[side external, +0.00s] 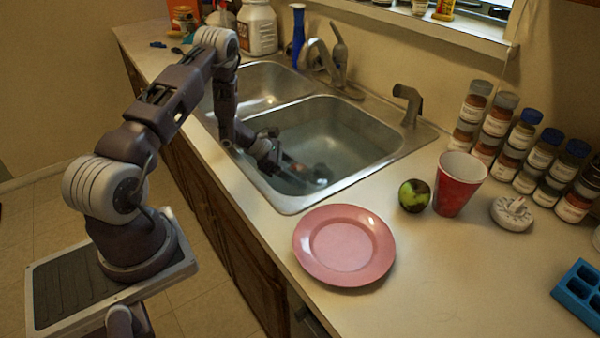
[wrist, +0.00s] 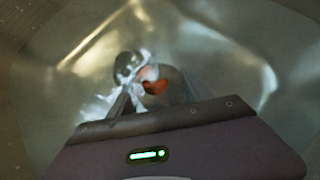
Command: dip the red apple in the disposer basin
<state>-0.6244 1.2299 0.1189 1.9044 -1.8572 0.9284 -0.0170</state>
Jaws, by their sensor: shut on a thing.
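My gripper (side external: 300,168) reaches down into the near sink basin (side external: 345,112), which looks to hold cloudy water. In the wrist view my gripper (wrist: 138,82) is shut on a rounded thing with a red-orange patch, which I take for the red apple (wrist: 155,87). Most of the apple is hidden by the fingers and blurred by the water and glare. In the side view it is too dark to make out its red colour at the fingertips. I see no drain or disposer opening clearly.
A second basin (side external: 262,84) lies behind, with a faucet (side external: 322,62) at the back edge. A pink plate (side external: 343,245), a green-and-dark apple-like fruit (side external: 414,195), a red cup (side external: 458,184) and spice jars (side external: 520,145) stand on the counter at right.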

